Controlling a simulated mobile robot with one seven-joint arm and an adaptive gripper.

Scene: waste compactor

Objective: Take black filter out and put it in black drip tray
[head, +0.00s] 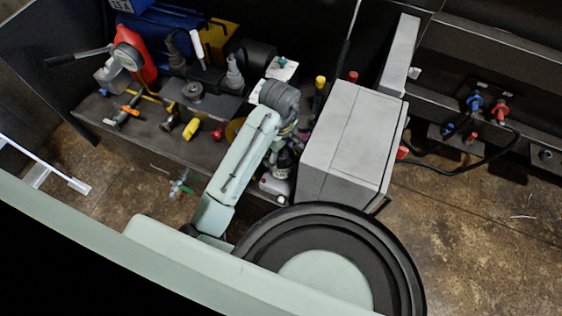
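My arm reaches over the bench and bends down at its far end. The dark end of my arm, where my gripper is (284,162), is beside the left face of the grey cabinet. Its fingers are not clear, so I cannot tell whether it is open, shut or holding something. A black rounded cylinder (258,53) sits at the back of the bench; I cannot tell whether it is the black filter. I cannot pick out the black drip tray with certainty among the dark surfaces.
The dark bench (150,138) carries valves, fittings and a red gauge unit (135,58). The grey cabinet (350,140) stands close right of my arm. A black cable (478,162) hangs at the right. The brown floor (470,235) at the lower right is mostly clear.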

